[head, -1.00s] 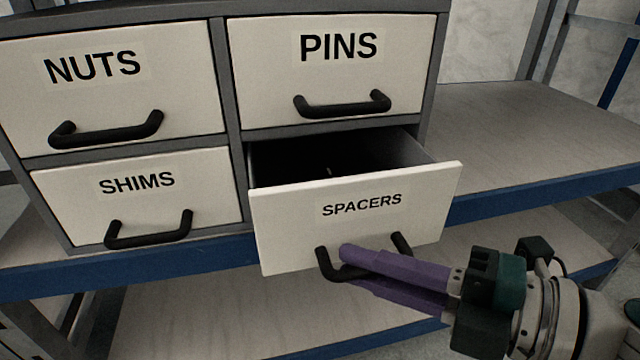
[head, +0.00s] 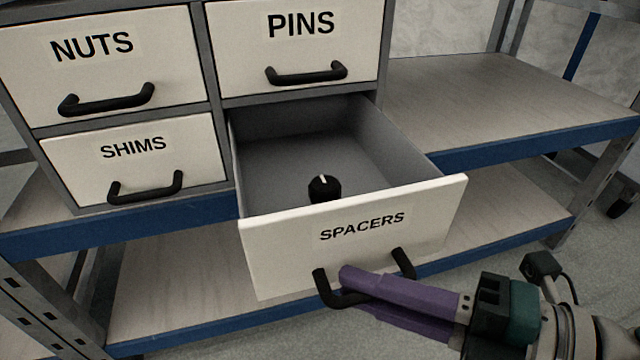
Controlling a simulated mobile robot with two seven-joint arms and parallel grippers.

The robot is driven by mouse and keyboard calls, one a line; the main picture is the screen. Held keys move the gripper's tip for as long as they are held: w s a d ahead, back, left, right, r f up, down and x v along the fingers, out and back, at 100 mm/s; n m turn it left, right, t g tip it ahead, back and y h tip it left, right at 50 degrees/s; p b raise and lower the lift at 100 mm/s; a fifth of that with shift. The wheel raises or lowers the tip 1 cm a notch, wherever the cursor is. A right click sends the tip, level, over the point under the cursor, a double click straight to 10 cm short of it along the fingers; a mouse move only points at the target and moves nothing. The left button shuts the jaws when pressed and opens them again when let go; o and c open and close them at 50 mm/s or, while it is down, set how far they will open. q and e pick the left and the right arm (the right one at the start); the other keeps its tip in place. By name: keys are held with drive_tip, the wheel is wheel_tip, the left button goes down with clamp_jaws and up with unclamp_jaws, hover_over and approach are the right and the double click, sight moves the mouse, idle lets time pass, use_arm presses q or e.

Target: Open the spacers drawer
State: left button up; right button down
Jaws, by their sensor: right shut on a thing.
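The spacers drawer (head: 285,252) is pulled well out of the cabinet, and its grey inside shows. A small black round object with a white mark (head: 324,188) sits inside, partly hidden by the drawer front. The black spacers handle (head: 322,287) is on the drawer's front. My right gripper (head: 355,285), with purple fingers, comes in from the lower right and is shut on this handle. My left gripper is not in view.
The nuts drawer (head: 160,65), pins drawer (head: 350,30) and shims drawer (head: 80,165) are closed. The cabinet stands on a blue-edged shelf (head: 480,95) with bare room at right. A lower shelf (head: 180,275) lies below.

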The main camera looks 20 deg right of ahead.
drive_tip(key=c, duration=0.9)
unclamp_jaws()
drive_tip(key=p+v, duration=0.2)
drive_tip(key=v, duration=0.8)
